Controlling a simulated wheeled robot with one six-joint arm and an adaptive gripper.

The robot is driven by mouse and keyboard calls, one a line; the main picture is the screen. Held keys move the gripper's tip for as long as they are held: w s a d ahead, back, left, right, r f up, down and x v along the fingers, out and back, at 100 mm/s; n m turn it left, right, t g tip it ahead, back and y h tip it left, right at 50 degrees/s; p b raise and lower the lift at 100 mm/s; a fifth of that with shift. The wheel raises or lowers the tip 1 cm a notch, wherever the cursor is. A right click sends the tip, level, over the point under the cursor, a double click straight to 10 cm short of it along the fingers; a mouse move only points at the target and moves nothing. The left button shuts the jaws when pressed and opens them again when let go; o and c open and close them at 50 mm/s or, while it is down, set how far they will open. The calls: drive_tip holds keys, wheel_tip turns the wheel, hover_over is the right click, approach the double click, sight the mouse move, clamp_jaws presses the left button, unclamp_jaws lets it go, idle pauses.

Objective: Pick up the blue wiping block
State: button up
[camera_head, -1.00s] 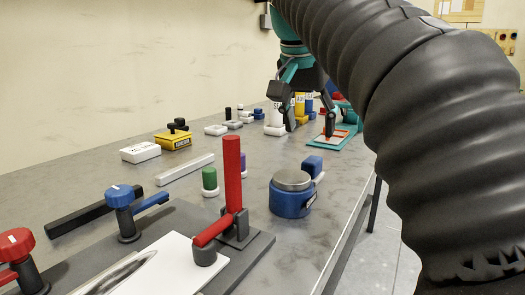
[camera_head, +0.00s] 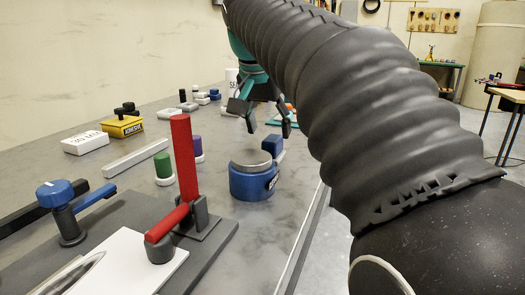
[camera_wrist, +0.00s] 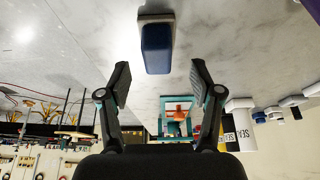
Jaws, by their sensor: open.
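The blue wiping block (camera_head: 272,143) sits on the grey bench just behind the round blue pot with a grey lid (camera_head: 253,178), its pale base partly showing to the right. In the wrist view the block (camera_wrist: 157,47) is upper centre, blue with a light base, beyond the fingertips and roughly in line with the gap between them. My gripper (camera_head: 268,127) is open and empty above and close to the block. Both fingers of my gripper (camera_wrist: 160,82) show apart in the wrist view. I cannot tell the exact height above the block.
A red upright post (camera_head: 184,160) with a red lever stands front left of the pot. The bench's right edge is close to the pot.

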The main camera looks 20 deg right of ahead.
sight(273, 137)
drive_tip(key=x, duration=0.4)
drive_tip(key=shift+d+f, duration=0.1)
drive_tip(key=shift+d, duration=0.1)
clamp_jaws()
drive_tip(key=shift+r, duration=0.6)
drive_tip(key=r, duration=0.3)
drive_tip(key=shift+s+d+r+p, duration=0.2)
drive_tip(key=shift+d+r+p, duration=0.1)
drive_tip(key=shift+d, duration=0.05)
drive_tip(key=s+d+r, duration=0.6)
drive_tip(key=s+d, duration=0.1)
drive_tip(key=d, duration=0.1)
drive_tip(key=shift+d+p, duration=0.2)
drive_tip(key=shift+p, duration=0.15)
drive_tip(key=shift+r, duration=0.15)
